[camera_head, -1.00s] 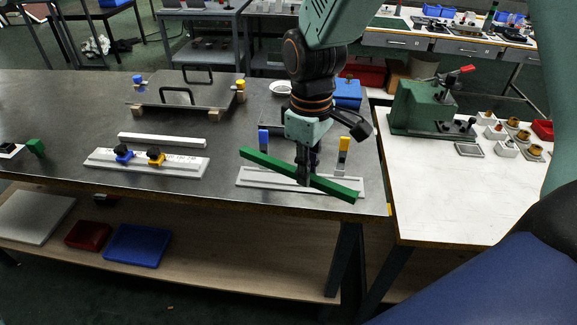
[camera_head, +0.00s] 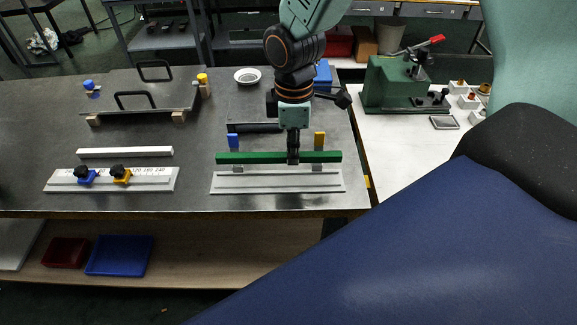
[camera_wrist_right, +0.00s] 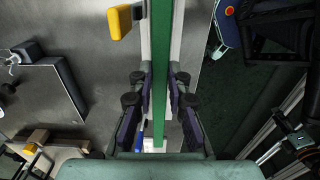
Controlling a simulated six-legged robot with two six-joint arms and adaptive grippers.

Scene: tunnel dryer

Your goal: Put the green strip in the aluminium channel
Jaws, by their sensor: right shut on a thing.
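The green strip (camera_head: 245,157) runs level from left to right in the head view, parallel to the aluminium channel (camera_head: 277,184). It appears just behind and above the channel's far edge; I cannot tell if it touches anything. My right gripper (camera_head: 293,158) points down and is shut on the strip near its middle. In the right wrist view the strip (camera_wrist_right: 161,50) passes between the fingers of the gripper (camera_wrist_right: 160,88), with the pale channel (camera_wrist_right: 178,40) showing behind it on both sides. The strip hides part of the channel there. My left gripper is not in view.
A blue post (camera_head: 233,141) and a yellow post (camera_head: 319,139) stand behind the strip. A white bar (camera_head: 125,152) and a scale rail (camera_head: 150,181) with blue and yellow stops lie to the left. A handled plate (camera_head: 140,93) and a white bowl (camera_head: 247,76) are farther back.

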